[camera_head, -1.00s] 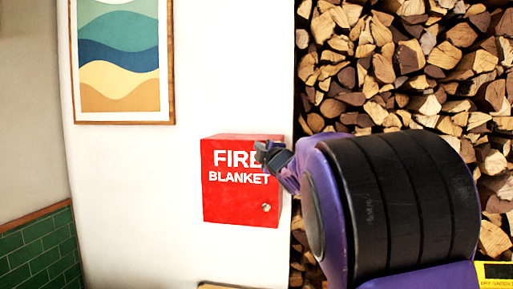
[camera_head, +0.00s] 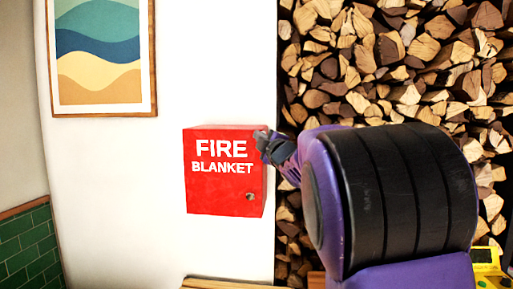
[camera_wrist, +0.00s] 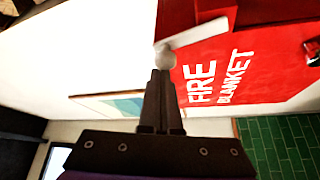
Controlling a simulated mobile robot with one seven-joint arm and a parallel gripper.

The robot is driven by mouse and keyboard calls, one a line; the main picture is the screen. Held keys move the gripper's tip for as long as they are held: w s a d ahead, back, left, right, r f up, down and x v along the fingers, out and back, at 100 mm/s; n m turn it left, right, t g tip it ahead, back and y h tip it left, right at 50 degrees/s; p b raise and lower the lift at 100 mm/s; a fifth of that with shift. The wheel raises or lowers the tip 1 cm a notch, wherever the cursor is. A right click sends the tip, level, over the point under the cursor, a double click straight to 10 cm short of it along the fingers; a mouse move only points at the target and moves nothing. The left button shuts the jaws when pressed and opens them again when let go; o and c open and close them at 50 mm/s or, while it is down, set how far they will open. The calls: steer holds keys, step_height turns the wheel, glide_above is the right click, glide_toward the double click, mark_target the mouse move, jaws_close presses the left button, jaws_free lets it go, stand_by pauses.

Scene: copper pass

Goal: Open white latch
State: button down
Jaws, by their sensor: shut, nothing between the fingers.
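A red fire blanket box (camera_head: 222,180) hangs on the white wall, its door closed; it fills the upper right of the wrist view (camera_wrist: 270,70). My gripper (camera_head: 262,142) is shut and empty at the box's upper right edge. In the wrist view, my gripper's fingers (camera_wrist: 162,74) point at a pale rounded piece (camera_wrist: 165,55), which seems to touch or nearly touch the tips. A white strip (camera_wrist: 200,33) runs from it along the red surface. This may be the white latch; I cannot tell for sure. No white latch shows in the head view.
A metal knob (camera_head: 250,197) sits low on the box's right side. Stacked firewood (camera_head: 400,60) fills the right behind my arm. A framed picture (camera_head: 100,55) hangs upper left. A wooden ledge (camera_head: 230,284) lies below the box, and a yellow object (camera_head: 487,268) at lower right.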

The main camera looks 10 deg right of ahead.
steer(key=shift+s+d+r+m+t+h+b, duration=0.15)
steer(key=shift+d+m+t+b, duration=0.15)
steer(key=shift+m+b, duration=0.25)
steer(key=shift+s+d+f+m+t+h+b, duration=0.15)
steer(key=shift+d+m+t+b, duration=0.1)
steer(key=shift+m+b, duration=0.25)
steer(key=shift+w+r, duration=0.1)
steer(key=shift+r, duration=0.05)
steer(key=shift+a, duration=0.1)
